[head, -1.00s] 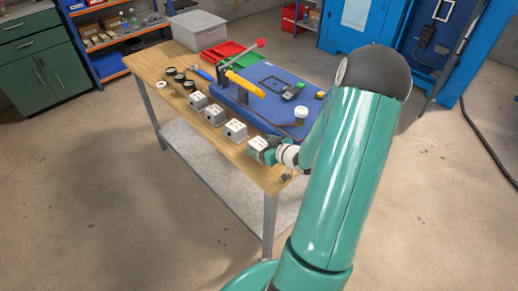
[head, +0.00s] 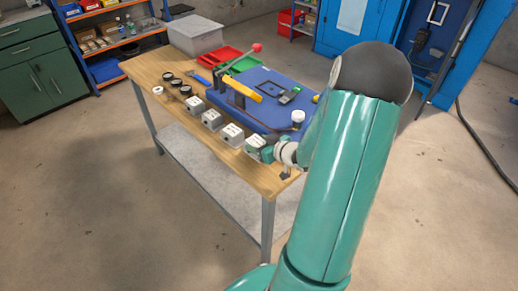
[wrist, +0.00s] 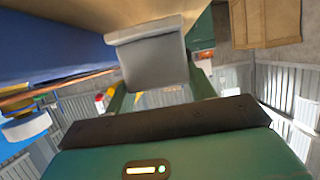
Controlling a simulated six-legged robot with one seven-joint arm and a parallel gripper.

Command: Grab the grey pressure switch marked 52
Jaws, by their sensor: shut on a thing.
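Several grey box-shaped pressure switches with white tops stand in a row along the table's front edge, among them a left one (head: 195,106), a second (head: 211,120) and a third (head: 231,135). Their markings are too small to read, so I cannot tell which bears 52. My gripper (head: 266,152) is at the row's right end, shut on the rightmost grey switch (head: 255,147). In the wrist view the grey switch body (wrist: 152,62) sits between my two fingers (wrist: 157,92). I cannot tell whether it still touches the table.
A blue board (head: 262,95) with a yellow-handled lever stands just behind the row. Black round parts (head: 177,83) lie at the table's left. Red and green trays (head: 226,59) and a grey bin (head: 195,35) are at the back. Floor in front is clear.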

